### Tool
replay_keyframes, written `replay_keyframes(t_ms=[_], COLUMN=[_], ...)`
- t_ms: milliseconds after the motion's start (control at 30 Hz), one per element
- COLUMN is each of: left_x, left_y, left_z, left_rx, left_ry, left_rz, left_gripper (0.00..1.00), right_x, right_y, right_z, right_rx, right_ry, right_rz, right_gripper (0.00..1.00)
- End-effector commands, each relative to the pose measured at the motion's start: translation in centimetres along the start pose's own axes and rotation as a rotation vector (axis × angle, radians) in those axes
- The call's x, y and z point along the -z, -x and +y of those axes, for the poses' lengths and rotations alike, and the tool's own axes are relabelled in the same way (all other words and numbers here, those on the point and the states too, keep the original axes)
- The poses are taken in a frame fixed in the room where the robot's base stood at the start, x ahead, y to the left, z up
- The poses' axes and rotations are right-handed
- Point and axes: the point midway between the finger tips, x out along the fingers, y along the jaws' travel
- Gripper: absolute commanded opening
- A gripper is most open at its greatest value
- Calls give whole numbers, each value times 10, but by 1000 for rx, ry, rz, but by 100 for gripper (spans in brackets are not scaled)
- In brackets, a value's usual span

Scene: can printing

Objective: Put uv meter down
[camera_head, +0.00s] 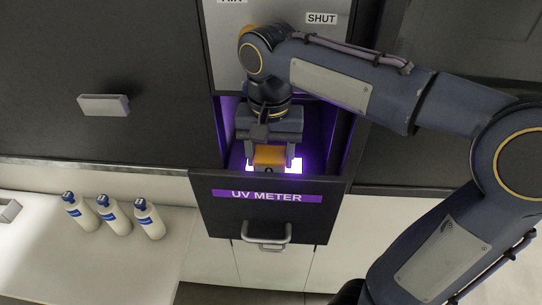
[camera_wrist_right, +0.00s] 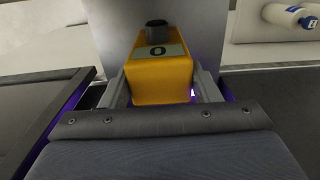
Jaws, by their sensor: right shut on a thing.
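The UV meter (camera_wrist_right: 163,76) is a yellow-orange block with a dark knob and a small display reading 0. It also shows in the head view (camera_head: 269,156). My right gripper (camera_head: 270,163) is shut on the meter inside the open drawer labelled UV METER (camera_head: 264,211). In the right wrist view the fingers (camera_wrist_right: 161,90) sit on either side of the meter. Bright violet-white light glows around the meter from the drawer. Whether the meter touches the drawer floor is hidden. My left gripper is not in view.
Several white bottles with blue labels (camera_head: 111,215) stand on the pale counter (camera_head: 40,260) at left. The drawer's front handle (camera_head: 266,240) sticks out below. A dark cabinet with a handle (camera_head: 104,105) is left of the drawer. A panel marked SHUT (camera_head: 321,18) is above.

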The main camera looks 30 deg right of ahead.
Motion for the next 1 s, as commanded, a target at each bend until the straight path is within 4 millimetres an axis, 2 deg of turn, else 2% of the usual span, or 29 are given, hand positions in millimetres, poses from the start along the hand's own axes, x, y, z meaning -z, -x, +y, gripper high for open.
replay_keyframes(t_ms=[167, 533, 567, 600, 733, 1000], left_x=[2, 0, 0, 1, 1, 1], left_y=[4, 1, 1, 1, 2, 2], left_z=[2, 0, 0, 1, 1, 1], left_rx=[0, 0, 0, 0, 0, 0], left_ry=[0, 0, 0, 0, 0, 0], left_rz=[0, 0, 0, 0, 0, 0], left_gripper=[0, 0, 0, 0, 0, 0], right_x=[0, 0, 0, 0, 0, 0], right_y=[-14, -19, -20, -19, -19, -17], right_z=[2, 2, 2, 2, 2, 2], right_rx=[0, 1, 0, 0, 0, 0], right_ry=[1, 1, 1, 1, 1, 1], right_rz=[0, 1, 0, 0, 0, 0], right_gripper=[13, 13, 57, 63, 78, 78])
